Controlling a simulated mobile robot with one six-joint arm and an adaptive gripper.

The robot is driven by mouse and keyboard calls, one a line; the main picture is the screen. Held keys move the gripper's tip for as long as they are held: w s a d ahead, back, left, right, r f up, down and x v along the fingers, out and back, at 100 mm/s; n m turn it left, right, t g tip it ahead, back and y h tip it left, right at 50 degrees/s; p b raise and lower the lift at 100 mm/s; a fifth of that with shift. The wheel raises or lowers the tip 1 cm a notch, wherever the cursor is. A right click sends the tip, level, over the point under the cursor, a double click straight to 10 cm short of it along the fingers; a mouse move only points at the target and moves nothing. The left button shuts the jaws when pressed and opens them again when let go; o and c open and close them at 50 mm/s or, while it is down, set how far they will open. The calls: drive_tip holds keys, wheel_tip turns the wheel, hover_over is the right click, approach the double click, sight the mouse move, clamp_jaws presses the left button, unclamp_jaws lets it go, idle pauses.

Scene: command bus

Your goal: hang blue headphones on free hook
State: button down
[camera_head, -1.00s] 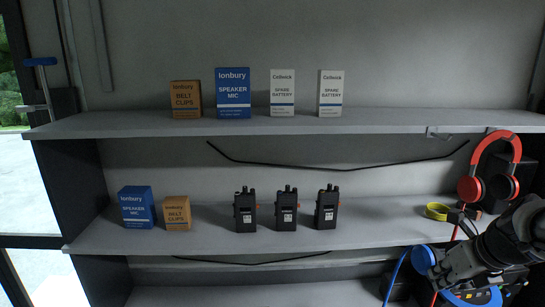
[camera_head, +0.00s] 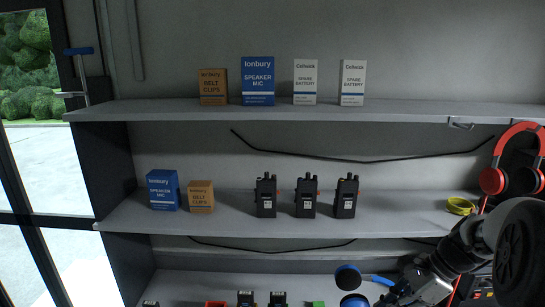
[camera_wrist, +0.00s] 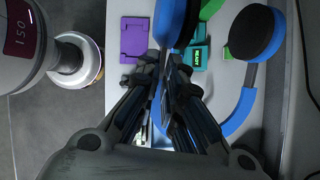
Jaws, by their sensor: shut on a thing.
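The blue headphones (camera_head: 348,278) are at the lower middle right of the head view, in front of the bottom shelf. Their dark-padded cups face different ways, and part of the band is hidden. In the wrist view the blue band (camera_wrist: 240,112) and one cup (camera_wrist: 253,33) lie right of the fingers. My gripper (camera_head: 402,292) is shut on the headphones; its fingertips (camera_wrist: 166,68) meet at the blue band below the other cup. A small bare metal hook (camera_head: 460,123) is on the upper shelf's front edge. Red headphones (camera_head: 493,180) hang to its right.
The upper shelf (camera_head: 200,112) holds several boxes. The middle shelf (camera_head: 240,222) holds two boxes, three black radios (camera_head: 305,197) and a yellow coil (camera_head: 460,206). The lower shelf (camera_head: 190,285) carries radios and small coloured items.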

drive_tip(key=s+a+f+n+g+h+b, duration=0.2)
drive_tip(key=a+f+n+g+h, duration=0.3)
drive_tip(key=a+f+n, duration=0.8)
drive_tip(key=s+a+n+g, duration=0.1)
drive_tip(key=n+g, duration=0.1)
drive_tip(key=n, duration=0.5)
drive_tip(key=shift+a+n+h+b, duration=0.2)
drive_tip(key=shift+n+h+b, duration=0.15)
drive_tip(key=shift+n+h, duration=0.05)
drive_tip(key=shift+s, duration=0.1)
